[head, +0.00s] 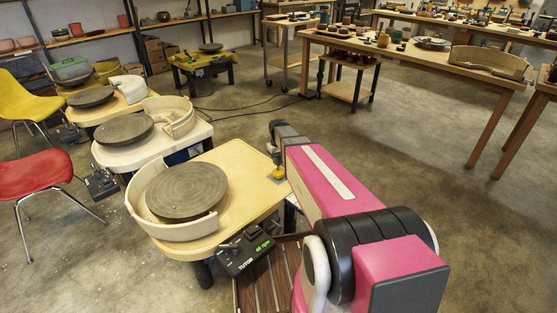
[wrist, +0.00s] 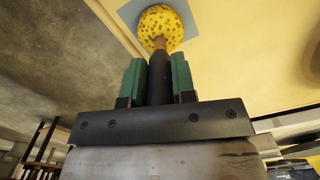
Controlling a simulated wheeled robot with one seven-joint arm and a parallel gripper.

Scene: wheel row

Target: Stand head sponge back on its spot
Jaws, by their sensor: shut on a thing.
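The head sponge is a yellow, dark-speckled ball on a stick with a wooden neck and a dark handle. It shows in the wrist view (wrist: 160,27) and small in the head view (head: 277,174). My gripper (wrist: 158,80), with green finger pads, is shut on the dark handle; it also shows in the head view (head: 272,151). The sponge end points down at a blue-grey square (wrist: 128,14) on the cream wheel table (head: 240,160), near its right edge. The ball overlaps the square in the wrist view. I cannot tell whether they touch.
A grey wheel head (head: 186,190) in a cream splash pan (head: 150,222) takes up the table's left part. A control box (head: 245,252) is at its front edge. More wheels stand behind on the left, with a red chair (head: 40,175). Bare floor lies right of the table.

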